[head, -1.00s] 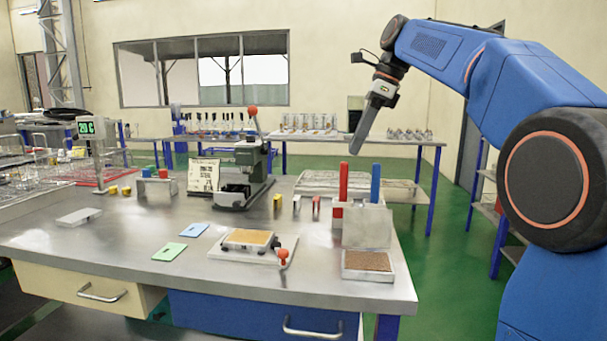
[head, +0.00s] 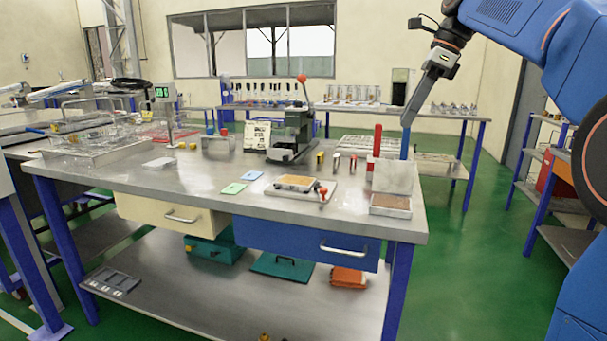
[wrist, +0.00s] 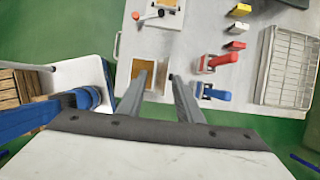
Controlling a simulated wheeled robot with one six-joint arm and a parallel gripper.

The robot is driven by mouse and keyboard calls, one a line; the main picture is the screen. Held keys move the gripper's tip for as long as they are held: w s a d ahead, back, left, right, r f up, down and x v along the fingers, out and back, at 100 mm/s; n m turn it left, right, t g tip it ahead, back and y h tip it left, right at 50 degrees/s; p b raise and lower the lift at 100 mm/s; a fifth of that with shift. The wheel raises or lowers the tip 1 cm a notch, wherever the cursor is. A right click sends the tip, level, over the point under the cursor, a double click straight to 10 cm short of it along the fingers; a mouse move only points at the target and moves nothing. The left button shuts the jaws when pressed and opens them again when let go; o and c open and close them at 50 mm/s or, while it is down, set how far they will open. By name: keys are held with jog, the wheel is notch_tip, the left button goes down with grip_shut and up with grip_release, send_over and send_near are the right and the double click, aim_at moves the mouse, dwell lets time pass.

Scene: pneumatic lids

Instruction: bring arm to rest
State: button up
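My gripper (head: 411,126) hangs from my blue arm at the upper right of the head view, pointing down and slightly left, in front of the back bench. In the wrist view my gripper (wrist: 158,73) shows two grey fingers apart with nothing between them.
A blue-legged shelf (head: 540,195) stands at right. Green floor between is clear.

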jog(key=s+d+f+n+t+h, duration=0.1)
jog(key=s+d+f+n+h, duration=0.1)
jog(key=s+f+n, duration=0.8)
jog(key=s+d+f+n+t+h, duration=0.2)
jog(key=s+f+n, duration=0.9)
jog(key=s+f, duration=1.1)
notch_tip(320, 180, down, 5)
jog(key=shift+s+f+n, duration=0.1)
jog(key=shift+s+n, duration=0.1)
jog(key=shift+n, duration=0.1)
jog(key=shift+d, duration=0.1)
